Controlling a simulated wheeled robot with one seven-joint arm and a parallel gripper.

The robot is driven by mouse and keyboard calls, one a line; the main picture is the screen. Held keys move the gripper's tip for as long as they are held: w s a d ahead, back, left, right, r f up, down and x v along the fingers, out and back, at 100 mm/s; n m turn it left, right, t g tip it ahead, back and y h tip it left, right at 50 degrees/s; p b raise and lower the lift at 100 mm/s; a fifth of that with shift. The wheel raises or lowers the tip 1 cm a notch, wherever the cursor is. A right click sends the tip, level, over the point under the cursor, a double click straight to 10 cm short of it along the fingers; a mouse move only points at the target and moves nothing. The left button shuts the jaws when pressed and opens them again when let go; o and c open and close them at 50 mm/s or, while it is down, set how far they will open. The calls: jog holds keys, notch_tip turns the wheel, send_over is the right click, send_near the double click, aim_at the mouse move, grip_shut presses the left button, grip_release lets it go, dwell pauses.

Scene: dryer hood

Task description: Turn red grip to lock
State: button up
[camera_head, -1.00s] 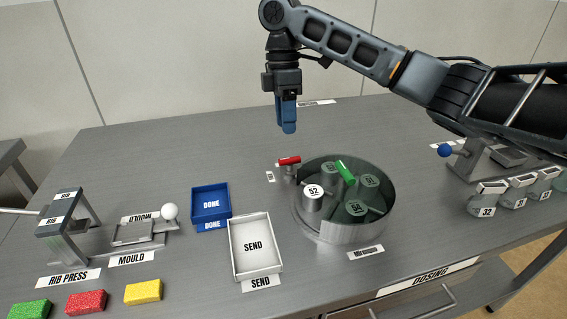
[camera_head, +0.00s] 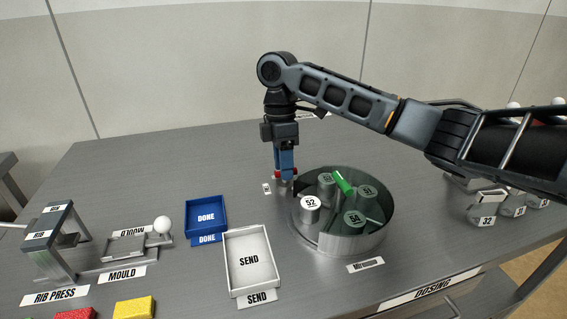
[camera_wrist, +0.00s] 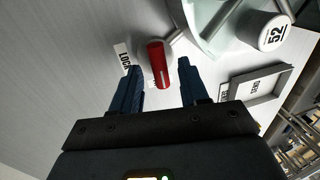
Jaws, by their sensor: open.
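The red grip (camera_wrist: 158,64) sits on a small post beside the round glass-walled hood (camera_head: 345,212). In the wrist view it lies between my two blue fingers, with a gap on each side. My gripper (camera_wrist: 162,80) is open. In the head view my gripper (camera_head: 286,172) points down at the grip and hides most of it; only red bits (camera_head: 278,174) show beside the fingers. A white label reading LOCK (camera_wrist: 123,57) lies on the table left of the grip in the wrist view.
Inside the hood stand several numbered cylinders, one marked 52 (camera_head: 310,203), and a green bar (camera_head: 342,183). The blue DONE tray (camera_head: 206,232) and white SEND tray (camera_head: 230,270) stand left of the hood. The table behind my gripper is clear.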

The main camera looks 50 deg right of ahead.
jog(key=shift+c, duration=0.2)
grip_shut()
